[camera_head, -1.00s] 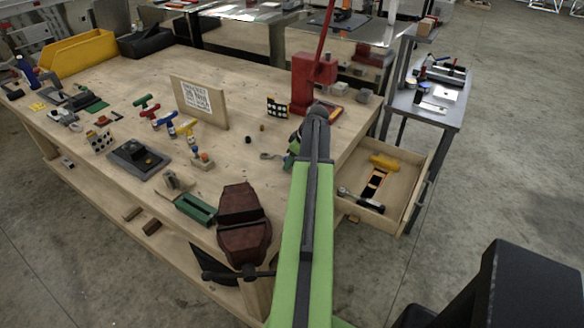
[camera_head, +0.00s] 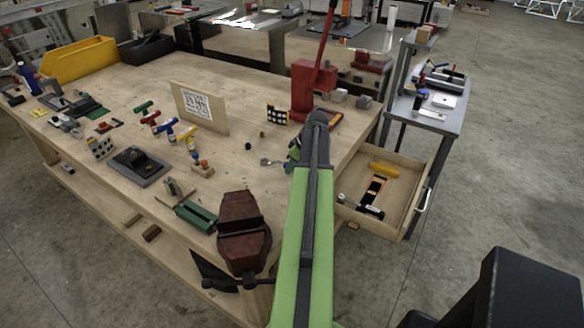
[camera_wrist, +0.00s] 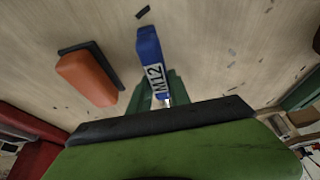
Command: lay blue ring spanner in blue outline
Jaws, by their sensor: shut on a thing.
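The blue ring spanner shows in the wrist view as a blue bar (camera_wrist: 150,62) with a white M12 label. My gripper (camera_wrist: 168,100), with green fingers and a dark pad, is shut on it, and the bar sticks out past the fingers over pale wood. In the head view my gripper (camera_head: 294,150) is mostly hidden behind my arm at the right part of the bench. A small silver end (camera_head: 268,161) shows just left of it and may be part of the spanner. I cannot make out a blue outline in either view.
An orange block on a dark base (camera_wrist: 88,76) lies beside the spanner in the wrist view. A red press (camera_head: 305,90) stands behind my gripper, and a dark red vise (camera_head: 242,225) is at the front edge. An open drawer (camera_head: 410,215) holds tools.

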